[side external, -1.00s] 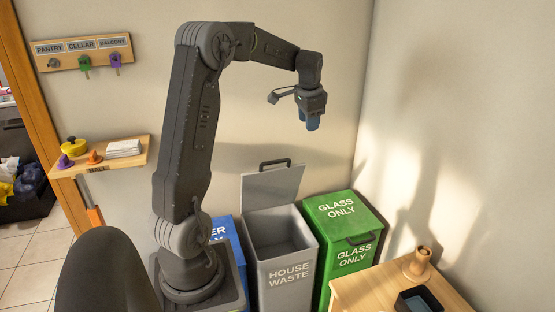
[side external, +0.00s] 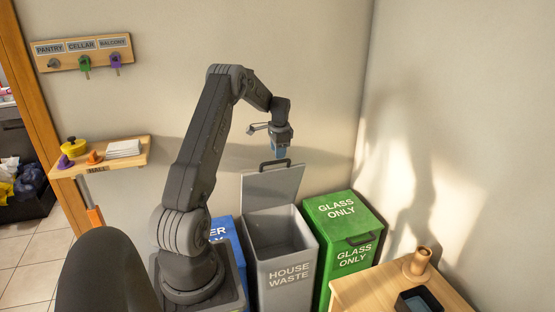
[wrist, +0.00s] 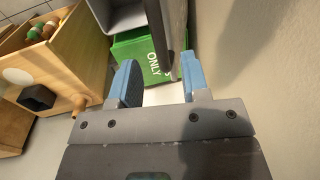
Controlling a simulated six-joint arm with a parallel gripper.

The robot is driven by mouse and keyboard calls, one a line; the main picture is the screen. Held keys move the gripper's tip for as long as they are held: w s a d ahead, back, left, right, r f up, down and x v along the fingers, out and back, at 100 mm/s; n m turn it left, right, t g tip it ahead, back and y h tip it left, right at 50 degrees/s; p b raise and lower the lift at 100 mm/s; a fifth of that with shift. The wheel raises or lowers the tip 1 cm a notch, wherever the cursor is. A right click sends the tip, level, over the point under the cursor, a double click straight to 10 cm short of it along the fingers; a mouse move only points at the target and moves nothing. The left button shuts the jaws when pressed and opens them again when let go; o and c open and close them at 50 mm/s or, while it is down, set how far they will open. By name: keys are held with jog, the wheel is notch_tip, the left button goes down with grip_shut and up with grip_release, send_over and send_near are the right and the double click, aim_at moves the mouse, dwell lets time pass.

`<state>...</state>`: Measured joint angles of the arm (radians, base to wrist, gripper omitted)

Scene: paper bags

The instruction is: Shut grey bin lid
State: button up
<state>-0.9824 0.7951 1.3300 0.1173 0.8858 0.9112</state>
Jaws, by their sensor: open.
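The grey bin (side external: 284,266), marked HOUSE WASTE, stands between the blue and green bins. Its lid (side external: 273,187) is up, leaning near the wall, with a dark handle (side external: 275,163) along its top edge. The inside of the bin looks empty as far as I can see. My gripper (side external: 281,153) points down just above the lid's handle. In the wrist view my gripper (wrist: 158,85) has its blue fingers apart, with the lid's edge (wrist: 178,30) and the dark handle (wrist: 170,64) showing just beyond the gap. I cannot tell whether the handle is between the fingers.
The green GLASS ONLY bin (side external: 338,211) is shut, right of the grey one. A blue bin (side external: 229,238) is partly hidden behind my arm. A wooden table (side external: 378,289) with a wooden vase (side external: 418,263) stands front right. The wall is close behind the raised lid.

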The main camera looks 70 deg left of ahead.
aim_at(277, 161)
jog(key=shift+a+f, duration=0.2)
jog(key=shift+f, duration=0.85)
jog(key=shift+a+f, duration=0.15)
jog(key=shift+f, duration=0.9)
grip_shut()
